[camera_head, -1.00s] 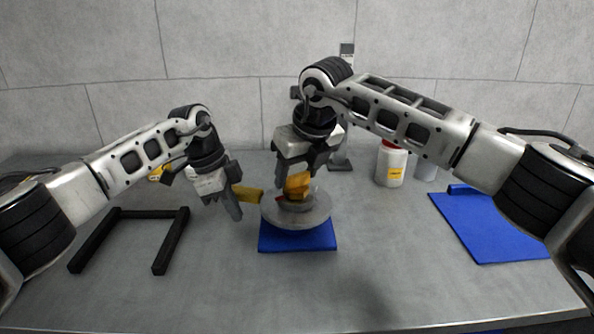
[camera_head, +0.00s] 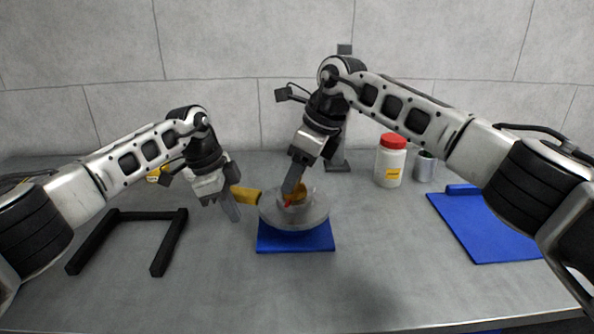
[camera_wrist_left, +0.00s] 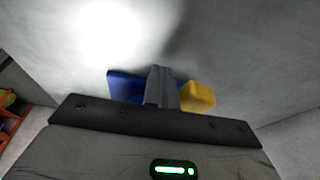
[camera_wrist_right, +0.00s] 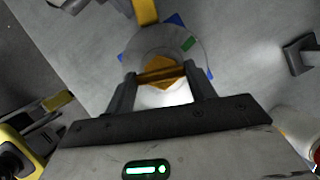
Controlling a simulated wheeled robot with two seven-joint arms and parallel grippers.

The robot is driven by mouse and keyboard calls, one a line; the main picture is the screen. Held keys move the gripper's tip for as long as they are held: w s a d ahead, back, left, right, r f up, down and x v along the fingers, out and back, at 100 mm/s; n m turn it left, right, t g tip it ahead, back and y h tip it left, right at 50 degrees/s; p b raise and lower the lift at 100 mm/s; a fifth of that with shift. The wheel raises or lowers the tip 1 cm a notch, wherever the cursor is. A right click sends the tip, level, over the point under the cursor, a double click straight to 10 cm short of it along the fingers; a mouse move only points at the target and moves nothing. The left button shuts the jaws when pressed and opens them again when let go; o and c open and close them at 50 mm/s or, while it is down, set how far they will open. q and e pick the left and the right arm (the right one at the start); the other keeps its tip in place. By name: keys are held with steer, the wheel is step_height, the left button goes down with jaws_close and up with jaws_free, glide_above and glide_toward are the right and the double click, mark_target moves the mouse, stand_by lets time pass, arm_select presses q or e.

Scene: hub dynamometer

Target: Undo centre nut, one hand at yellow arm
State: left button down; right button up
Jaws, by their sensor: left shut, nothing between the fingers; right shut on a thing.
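The round grey hub disc (camera_head: 312,216) sits above a blue base (camera_head: 295,241) at the table's middle. The yellow arm (camera_head: 246,195) sticks out from its left side and also shows in the left wrist view (camera_wrist_left: 197,97). My left gripper (camera_head: 233,212) is shut and empty, its fingers pointing down just left of the yellow arm, apart from it. The yellow-orange centre nut (camera_wrist_right: 160,73) stands at the middle of the disc. My right gripper (camera_head: 289,196) is over the disc with its fingers around the nut, shut on it. Its fingers partly hide the nut in the head view.
A black U-shaped frame (camera_head: 127,215) lies at left. A white jar with a red lid (camera_head: 390,163) and a grey can (camera_head: 425,167) stand at back right. A blue mat (camera_head: 487,228) lies at right. A dark stand (camera_head: 340,160) is behind the hub. The front table is clear.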

steer(key=shift+r, duration=0.1)
stand_by(0.5)
steer(key=o, duration=1)
steer(key=shift+d, duration=0.1)
steer(key=v, duration=1.2)
arm_select(q)
steer(key=shift+r, duration=0.15)
arm_select(e)
steer(key=shift+r, duration=0.1)
arm_select(q)
step_height(320, 180, up, 9)
steer(key=s+p, duration=0.1)
steer(key=p, duration=0.9)
steer(key=shift+s+a, duration=0.25)
arm_select(e)
step_height(320, 180, up, 10)
